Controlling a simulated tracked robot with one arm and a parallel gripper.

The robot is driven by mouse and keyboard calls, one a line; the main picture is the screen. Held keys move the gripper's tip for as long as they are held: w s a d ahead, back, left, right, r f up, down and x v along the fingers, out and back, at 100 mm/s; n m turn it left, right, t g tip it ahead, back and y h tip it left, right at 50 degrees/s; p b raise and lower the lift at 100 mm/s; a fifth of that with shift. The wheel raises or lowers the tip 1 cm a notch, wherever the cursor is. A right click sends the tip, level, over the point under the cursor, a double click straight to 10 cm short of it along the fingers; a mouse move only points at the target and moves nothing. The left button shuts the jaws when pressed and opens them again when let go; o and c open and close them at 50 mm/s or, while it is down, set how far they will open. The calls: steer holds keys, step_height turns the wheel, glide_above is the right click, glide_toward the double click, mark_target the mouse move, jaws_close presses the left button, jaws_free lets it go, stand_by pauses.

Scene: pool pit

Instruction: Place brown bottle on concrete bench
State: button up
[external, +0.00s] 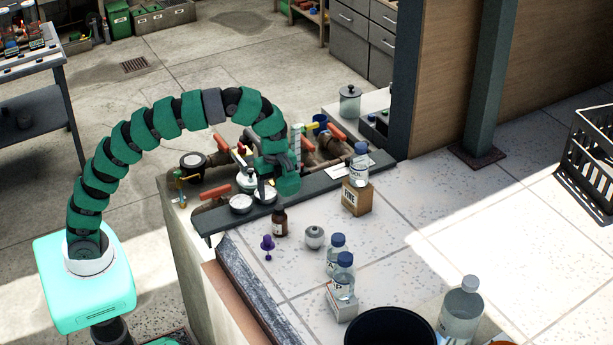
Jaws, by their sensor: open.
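The brown bottle (280,222) is small, with a dark cap and a pale label. It stands upright on the pale speckled bench top (390,262), near the dark raised edge strip. My gripper (266,190) hangs at the end of the green arm, above and slightly left of the bottle. It points down over round gauges and seems apart from the bottle. Its fingers are small in view and appear open and empty. Which surface is the concrete bench is not certain; the speckled slab is the likeliest.
A purple stoppered item (267,246) and a grey jar (314,237) stand close to the bottle. A cardboard box (357,198) with a clear bottle is behind. Clear blue-capped bottles (336,252) and a black bucket (390,330) are in front. The slab's right side is clear up to a black crate (590,158).

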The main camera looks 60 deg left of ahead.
mark_target(279, 207)
step_height(279, 207, down, 5)
steer(key=shift+w+d+f+p, duration=0.1)
steer(key=shift+d+f+p, duration=0.2)
steer(key=shift+f, duration=1.05)
steer(key=shift+w+d+f+p, duration=0.1)
steer(key=shift+f+p, duration=0.3)
steer(key=shift+f, duration=0.9)
steer(key=c, duration=1.2)
steer(key=shift+r, duration=0.15)
steer(key=shift+c, duration=0.2)
steer(key=shift+r, duration=0.75)
steer(key=shift+a+r+b, duration=0.1)
steer(key=shift+r+b, duration=0.3)
steer(key=shift+r, duration=0.5)
steer(key=s+a+b, duration=0.1)
steer(key=s+a, duration=0.2)
steer(key=s, duration=0.4)
steer(key=s+a+r+b, duration=0.1)
steer(key=s+a, duration=0.2)
steer(key=s, duration=0.5)
steer(key=shift+r, duration=0.25)
